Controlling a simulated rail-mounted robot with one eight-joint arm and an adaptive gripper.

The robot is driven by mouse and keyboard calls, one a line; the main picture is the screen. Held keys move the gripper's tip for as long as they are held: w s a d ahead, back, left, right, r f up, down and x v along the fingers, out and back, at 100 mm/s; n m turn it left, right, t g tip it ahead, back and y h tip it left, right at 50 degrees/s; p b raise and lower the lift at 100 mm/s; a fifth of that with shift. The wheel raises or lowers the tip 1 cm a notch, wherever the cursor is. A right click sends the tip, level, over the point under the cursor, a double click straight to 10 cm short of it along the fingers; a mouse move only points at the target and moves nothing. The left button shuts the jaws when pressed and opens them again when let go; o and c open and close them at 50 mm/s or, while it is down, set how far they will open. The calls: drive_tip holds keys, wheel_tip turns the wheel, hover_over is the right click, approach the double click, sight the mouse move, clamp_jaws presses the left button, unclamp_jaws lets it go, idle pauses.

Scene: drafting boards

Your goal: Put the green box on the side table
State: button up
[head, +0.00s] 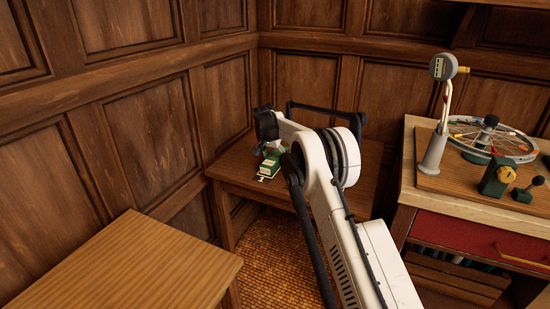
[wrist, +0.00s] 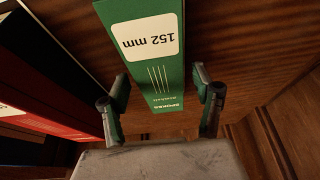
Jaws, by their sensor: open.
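The green box (wrist: 154,72) has a white "152 mm" label and the word "SPOKES" in the wrist view. In the head view the green box (head: 270,166) shows at a brown wooden table (head: 235,172) in the corner, just below my gripper (head: 265,150). In the wrist view my gripper (wrist: 160,88) is open, with one finger on each side of the box's near end. I cannot tell whether a finger touches the box. Which table is the side table is not clear from the pictures.
A bare light wooden table (head: 125,265) stands at front left. A workbench (head: 455,198) at right holds a spoked wheel (head: 490,138) and a grey stand (head: 434,150). A red and black object (wrist: 45,95) lies left of the box in the wrist view. Panelled walls close the corner.

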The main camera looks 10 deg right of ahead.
drive_tip(key=s+a+r+n+p, duration=0.1)
drive_tip(key=s+r, duration=0.7)
drive_tip(key=r, duration=0.4)
drive_tip(key=s+r+n+p, duration=0.1)
drive_tip(key=s+r, duration=0.7)
drive_tip(key=r, duration=0.4)
drive_tip(key=s+r+n+t+y, duration=0.1)
drive_tip(key=s+r, duration=0.2)
drive_tip(key=s, duration=0.5)
drive_tip(key=s+r+n+t, duration=0.1)
drive_tip(key=s+r, duration=0.2)
drive_tip(key=s, duration=0.5)
drive_tip(key=s+f+n, duration=0.1)
drive_tip(key=s+f, duration=0.2)
drive_tip(key=s, duration=0.7)
drive_tip(key=s+f+n+t+y, duration=0.1)
drive_tip(key=s+f, duration=0.2)
drive_tip(key=s, duration=0.8)
drive_tip(key=s+d+f+n, duration=0.1)
drive_tip(key=s+f, duration=0.2)
drive_tip(key=s, duration=0.8)
drive_tip(key=shift+f+t+y, duration=0.3)
drive_tip(key=shift+f, duration=0.05)
drive_tip(key=shift+r, duration=0.1)
wheel_tip(320, 180, up, 2)
drive_tip(key=shift+r+p, duration=0.15)
drive_tip(key=shift+p, duration=0.9)
